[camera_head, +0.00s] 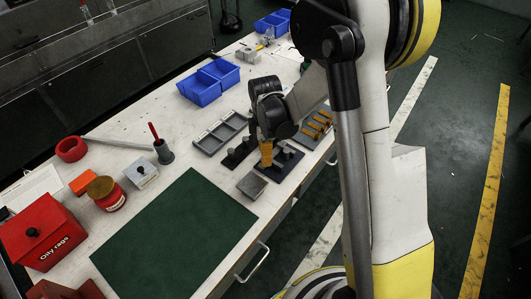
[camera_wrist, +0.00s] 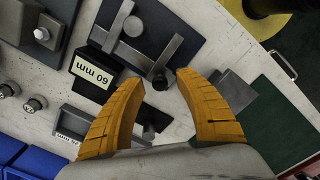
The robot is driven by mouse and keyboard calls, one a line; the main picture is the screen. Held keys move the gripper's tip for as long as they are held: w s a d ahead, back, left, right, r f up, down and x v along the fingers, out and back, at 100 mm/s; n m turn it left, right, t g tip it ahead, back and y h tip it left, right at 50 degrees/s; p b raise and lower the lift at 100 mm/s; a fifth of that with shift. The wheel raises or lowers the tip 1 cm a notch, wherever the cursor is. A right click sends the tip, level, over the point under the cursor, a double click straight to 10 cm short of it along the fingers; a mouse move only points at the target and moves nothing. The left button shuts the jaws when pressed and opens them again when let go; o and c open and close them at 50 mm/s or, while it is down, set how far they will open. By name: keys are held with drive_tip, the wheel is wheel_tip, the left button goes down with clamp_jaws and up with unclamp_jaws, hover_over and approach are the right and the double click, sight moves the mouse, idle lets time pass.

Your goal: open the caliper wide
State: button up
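The caliper (camera_wrist: 133,55) shows in the wrist view as a grey steel beam with jaws standing across it, on a dark board (camera_wrist: 165,22). A black round knob (camera_wrist: 160,82) sits at one end of it. My gripper (camera_wrist: 158,82) has two orange fingers spread apart with nothing between them; the knob end lies in the gap as seen from above. I cannot tell the height of the fingers over it. In the head view my gripper (camera_head: 266,158) points down over the dark boards and partly hides the caliper.
A "60 mm" labelled black block (camera_wrist: 95,78) lies beside the left finger. A grey block (camera_wrist: 232,92) lies by the right finger. A grey tray (camera_head: 220,133), blue bins (camera_head: 209,82) and a green mat (camera_head: 175,235) surround the spot. The mat is clear.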

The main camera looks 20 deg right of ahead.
wheel_tip(320, 180, up, 12)
idle(0.6)
drive_tip(key=s+d+r+m+t, duration=0.1)
drive_tip(key=s+r+m+t, duration=0.2)
drive_tip(key=s+r+m, duration=0.2)
drive_tip(key=s+d+r+m+t, duration=0.1)
drive_tip(key=s+r+m+t, duration=0.3)
drive_tip(key=s+m, duration=0.7)
drive_tip(key=shift+s+d+r, duration=0.4)
drive_tip(key=shift+s+r, duration=0.45)
drive_tip(key=shift+s, duration=0.15)
drive_tip(key=shift+d, duration=0.1)
